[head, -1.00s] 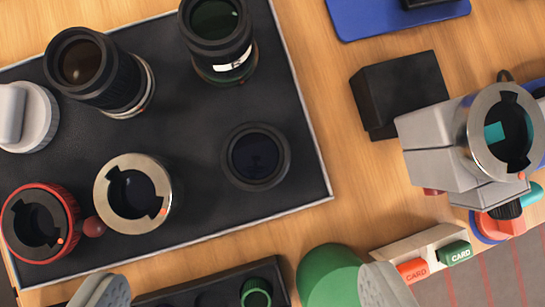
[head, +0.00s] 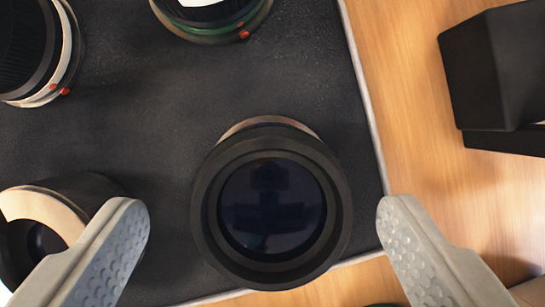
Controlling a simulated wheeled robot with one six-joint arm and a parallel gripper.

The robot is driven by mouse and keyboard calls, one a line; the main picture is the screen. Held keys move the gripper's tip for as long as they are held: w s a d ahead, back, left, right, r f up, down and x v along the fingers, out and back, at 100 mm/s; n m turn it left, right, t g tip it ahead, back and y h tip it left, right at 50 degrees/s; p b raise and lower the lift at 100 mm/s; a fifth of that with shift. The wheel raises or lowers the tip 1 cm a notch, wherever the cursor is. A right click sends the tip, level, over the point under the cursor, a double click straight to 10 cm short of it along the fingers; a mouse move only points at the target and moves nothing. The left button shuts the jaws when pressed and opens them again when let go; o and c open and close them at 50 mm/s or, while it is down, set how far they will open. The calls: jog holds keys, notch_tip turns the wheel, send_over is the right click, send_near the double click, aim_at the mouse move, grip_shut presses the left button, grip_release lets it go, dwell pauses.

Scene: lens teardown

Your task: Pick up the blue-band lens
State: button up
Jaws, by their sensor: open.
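A black lens (head: 271,207) with dark bluish glass stands upright on the dark mat (head: 150,150), near the mat's right edge. A pale metal rim shows behind its top edge. Its side is mostly hidden from above, and I see no blue band on it. My gripper (head: 264,215) is open, with one grey fingertip to the left of this lens and one to the right. Gaps show between the lens and both fingers, and nothing is held. Which lens has the blue band I cannot tell from this view.
A lens with a green band (head: 215,18) stands at the top, and another black lens (head: 32,50) at the upper left. A silver-rimmed lens (head: 45,205) is close to the left finger. A black box (head: 500,75) stands on the wood table (head: 410,150) at the right.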

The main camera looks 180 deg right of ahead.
aim_at(274, 230)
jog(key=x, duration=0.4)
jog(key=shift+w+d+f, duration=0.15)
jog(key=shift+w+d, duration=0.05)
jog(key=shift+c, duration=0.2)
jog(key=c, duration=1.2)
jog(key=shift+o, duration=0.2)
